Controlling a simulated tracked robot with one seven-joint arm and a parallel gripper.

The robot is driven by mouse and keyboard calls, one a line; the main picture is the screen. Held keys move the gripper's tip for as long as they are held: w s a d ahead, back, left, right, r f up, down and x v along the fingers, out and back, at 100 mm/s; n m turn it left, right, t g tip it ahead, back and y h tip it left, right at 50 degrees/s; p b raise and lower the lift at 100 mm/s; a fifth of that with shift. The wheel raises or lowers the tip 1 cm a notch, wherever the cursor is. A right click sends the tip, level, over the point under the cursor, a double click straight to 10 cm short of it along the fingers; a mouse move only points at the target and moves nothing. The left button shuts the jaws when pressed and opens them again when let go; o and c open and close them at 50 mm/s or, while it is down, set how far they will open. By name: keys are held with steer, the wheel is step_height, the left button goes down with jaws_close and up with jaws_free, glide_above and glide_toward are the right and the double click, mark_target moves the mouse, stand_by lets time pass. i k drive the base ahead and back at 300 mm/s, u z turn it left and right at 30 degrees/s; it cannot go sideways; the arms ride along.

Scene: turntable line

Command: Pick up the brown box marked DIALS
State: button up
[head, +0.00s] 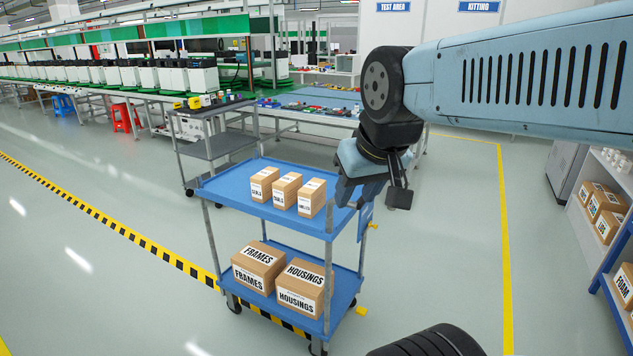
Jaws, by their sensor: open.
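Three small brown boxes stand in a row on the top shelf of a blue cart (235,187): a left box (265,176), a middle box (287,182) and a right box (314,190). Each has white labels, but the print is too small to read surely, so I cannot tell which is marked DIALS. My gripper (358,192) is open and points down by the right end of the top shelf, to the right of the right box. It appears empty and apart from the boxes.
The lower shelf holds larger boxes marked FRAMES (260,257) and HOUSINGS (307,275). A grey cart (215,145) stands behind, before the workbenches. A shelf rack (590,240) with boxes is at the right. Floor between the blue cart and the yellow line is clear.

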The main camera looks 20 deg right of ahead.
mark_target(286, 189)
steer(key=z, duration=0.4)
steer(key=i, duration=1.1)
